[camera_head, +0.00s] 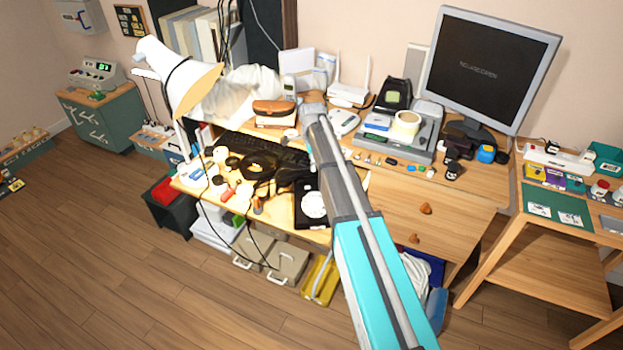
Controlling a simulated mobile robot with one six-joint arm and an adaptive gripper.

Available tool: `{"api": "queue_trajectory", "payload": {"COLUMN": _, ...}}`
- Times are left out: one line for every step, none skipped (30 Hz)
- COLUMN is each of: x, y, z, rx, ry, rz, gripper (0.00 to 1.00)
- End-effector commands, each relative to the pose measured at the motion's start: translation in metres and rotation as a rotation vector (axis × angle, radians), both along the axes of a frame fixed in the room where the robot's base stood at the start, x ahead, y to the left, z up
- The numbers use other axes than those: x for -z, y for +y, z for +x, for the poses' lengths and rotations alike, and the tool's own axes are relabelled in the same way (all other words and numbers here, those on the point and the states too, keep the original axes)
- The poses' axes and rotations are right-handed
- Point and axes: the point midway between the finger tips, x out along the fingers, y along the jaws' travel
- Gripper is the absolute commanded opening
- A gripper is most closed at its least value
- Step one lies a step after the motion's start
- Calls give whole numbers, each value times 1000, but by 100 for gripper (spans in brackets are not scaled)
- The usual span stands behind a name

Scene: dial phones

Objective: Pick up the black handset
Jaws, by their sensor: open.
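My arm reaches over the desk from below. A black form that looks like my gripper (258,170) is at its end, left of the arm, with its jaws apart, above the small items in front of the keyboard. Nothing is seen held in it. I cannot make out the black handset for certain. A black device with a pale green panel (395,95) stands at the back of the desk, right of the arm, apart from the gripper. A grey cordless phone (290,88) stands upright at the back. My arm hides part of the desk.
The desk (445,207) is crowded. A white lamp (185,88) stands at left, a monitor (488,68) at back right, a black keyboard (255,147) in the middle. A grey box (400,145) carries a tape roll. A wooden side table (545,262) stands right. The floor at front left is free.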

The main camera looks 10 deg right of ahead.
Motion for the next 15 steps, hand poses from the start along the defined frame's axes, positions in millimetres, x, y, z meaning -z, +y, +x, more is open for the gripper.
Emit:
{"api": "queue_trajectory", "payload": {"x": 0, "y": 0, "z": 0, "rx": 0, "ry": 0, "rz": 0, "gripper": 86}}
{"api": "queue_trajectory", "payload": {"x": 0, "y": 0, "z": 0, "rx": 0, "ry": 0, "rz": 0, "gripper": 86}}
{"api": "queue_trajectory", "payload": {"x": 0, "y": 0, "z": 0, "rx": 0, "ry": 0, "rz": 0, "gripper": 86}}
{"api": "queue_trajectory", "payload": {"x": 0, "y": 0, "z": 0, "rx": 0, "ry": 0, "rz": 0, "gripper": 86}}
{"api": "queue_trajectory", "payload": {"x": 0, "y": 0, "z": 0, "rx": 0, "ry": 0, "rz": 0, "gripper": 86}}
{"api": "queue_trajectory", "payload": {"x": 0, "y": 0, "z": 0, "rx": 0, "ry": 0, "rz": 0, "gripper": 86}}
{"api": "queue_trajectory", "payload": {"x": 0, "y": 0, "z": 0, "rx": 0, "ry": 0, "rz": 0, "gripper": 86}}
{"api": "queue_trajectory", "payload": {"x": 0, "y": 0, "z": 0, "rx": 0, "ry": 0, "rz": 0, "gripper": 86}}
{"api": "queue_trajectory", "payload": {"x": 0, "y": 0, "z": 0, "rx": 0, "ry": 0, "rz": 0, "gripper": 86}}
{"api": "queue_trajectory", "payload": {"x": 0, "y": 0, "z": 0, "rx": 0, "ry": 0, "rz": 0, "gripper": 86}}
{"api": "queue_trajectory", "payload": {"x": 1, "y": 0, "z": 0, "rx": 0, "ry": 0, "rz": 0, "gripper": 86}}
{"api": "queue_trajectory", "payload": {"x": 1, "y": 0, "z": 0, "rx": 0, "ry": 0, "rz": 0, "gripper": 86}}
{"api": "queue_trajectory", "payload": {"x": 2, "y": 0, "z": 0, "rx": 0, "ry": 0, "rz": 0, "gripper": 86}}
{"api": "queue_trajectory", "payload": {"x": 3, "y": 0, "z": 0, "rx": 0, "ry": 0, "rz": 0, "gripper": 86}}
{"api": "queue_trajectory", "payload": {"x": 5, "y": 0, "z": 0, "rx": 0, "ry": 0, "rz": 0, "gripper": 86}}
